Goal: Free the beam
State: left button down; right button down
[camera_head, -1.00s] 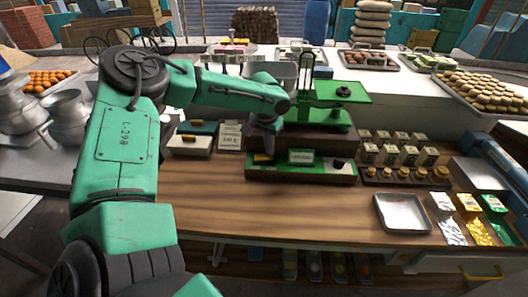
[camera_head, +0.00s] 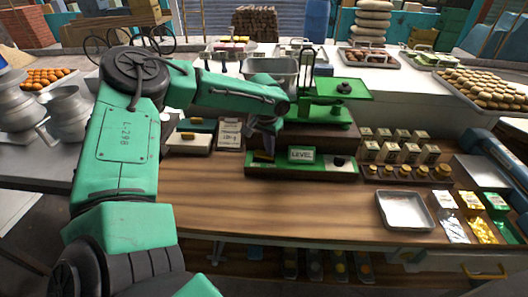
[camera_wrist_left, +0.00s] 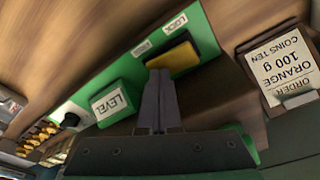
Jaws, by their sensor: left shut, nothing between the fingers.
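The balance (camera_head: 325,115) stands on the counter behind my left gripper, with a green pan (camera_head: 343,89) on its right and a metal scoop pan (camera_head: 272,68) on its left. Its beam is partly hidden by my arm. On its front is a green panel with a LEVEL plate (camera_head: 301,155), a black knob (camera_head: 340,162) and a yellow lever (camera_head: 262,156). In the left wrist view the yellow lever (camera_wrist_left: 172,58) lies beside a LOCK label (camera_wrist_left: 174,23). My left gripper (camera_wrist_left: 160,75) is shut and empty, its tips close to the lever; contact is unclear.
An order card (camera_head: 229,134) reading ORANGE 100 g stands left of the balance. Several boxes and brass weights (camera_head: 405,170) fill a rack to the right. A steel tray (camera_head: 404,211) and packets (camera_head: 470,202) lie front right. The front middle counter is clear.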

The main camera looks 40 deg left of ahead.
pick_arm(q)
notch_tip(320, 180, up, 7)
jog(key=p, duration=0.5)
dwell(0.3)
